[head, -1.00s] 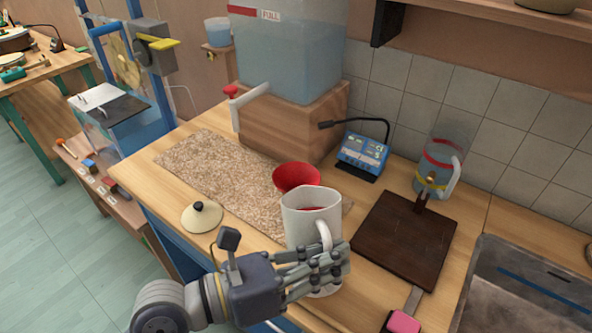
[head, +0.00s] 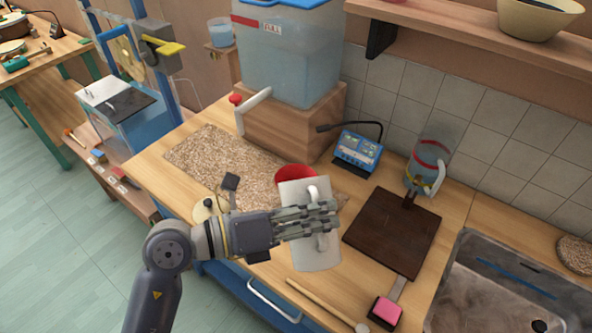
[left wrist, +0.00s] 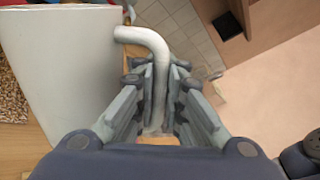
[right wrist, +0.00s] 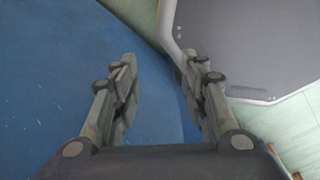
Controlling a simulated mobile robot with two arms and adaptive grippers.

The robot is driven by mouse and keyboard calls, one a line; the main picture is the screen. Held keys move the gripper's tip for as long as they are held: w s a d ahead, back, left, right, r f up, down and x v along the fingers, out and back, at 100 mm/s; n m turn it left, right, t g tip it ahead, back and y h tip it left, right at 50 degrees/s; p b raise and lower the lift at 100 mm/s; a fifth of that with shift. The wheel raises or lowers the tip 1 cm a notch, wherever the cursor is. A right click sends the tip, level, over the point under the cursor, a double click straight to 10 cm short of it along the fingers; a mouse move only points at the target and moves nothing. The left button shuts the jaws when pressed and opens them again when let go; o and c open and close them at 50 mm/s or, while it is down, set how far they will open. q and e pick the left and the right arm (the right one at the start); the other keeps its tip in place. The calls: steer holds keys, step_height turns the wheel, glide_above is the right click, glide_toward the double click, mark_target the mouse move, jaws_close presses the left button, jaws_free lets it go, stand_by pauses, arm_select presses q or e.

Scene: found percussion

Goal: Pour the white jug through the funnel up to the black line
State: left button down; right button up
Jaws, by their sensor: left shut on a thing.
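The white jug (head: 316,255) is held up by its handle in my left gripper (head: 322,222), in front of the funnel. It leans away toward the funnel, and its mouth is turned out of sight. In the left wrist view the jug's wall (left wrist: 70,70) fills the left side, and the fingers close around its handle (left wrist: 155,50). The red funnel (head: 293,173) shows only its upper part behind the jug. What stands below the funnel, any black line and any flowing liquid are hidden. My right gripper (right wrist: 160,90) is open and empty, beside a blue surface.
A speckled mat (head: 215,165) lies on the counter with a cream lid (head: 203,211). Behind stand a water tank (head: 290,60) with a tap and a blue meter (head: 357,150). A dark board (head: 392,235), a glass pitcher (head: 432,160) and a sink (head: 480,290) lie to the right.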

mark_target(317, 180)
arm_select(q)
steer(key=shift+w+r+n+p, duration=0.25)
steer(key=shift+r+n+p, duration=0.05)
steer(key=shift+r+p, duration=0.35)
steer(key=shift+w+a+r+n+g+p, duration=0.15)
steer(key=shift+w+r+n+p, duration=0.35)
steer(key=shift+p, duration=0.4)
steer(key=shift+w+a+r+n+g+p, duration=0.15)
steer(key=shift+w+r+n+p, duration=0.25)
steer(key=shift+r+p, duration=0.35)
steer(key=shift+w+a+r+n+p, duration=0.15)
steer(key=shift+w+r+n+p, duration=0.4)
steer(key=shift+p, duration=0.6)
stand_by(1.1)
steer(key=shift+w+a+r+n+g+p, duration=0.1)
steer(key=shift+w+n+g+p, duration=0.1)
steer(key=shift+w+p, duration=0.2)
steer(key=shift+w+a+r+n+g+p, duration=0.1)
steer(key=shift+w+n+p, duration=0.05)
steer(key=shift+w+p, duration=0.25)
stand_by(0.9)
steer(key=shift+f, duration=0.1)
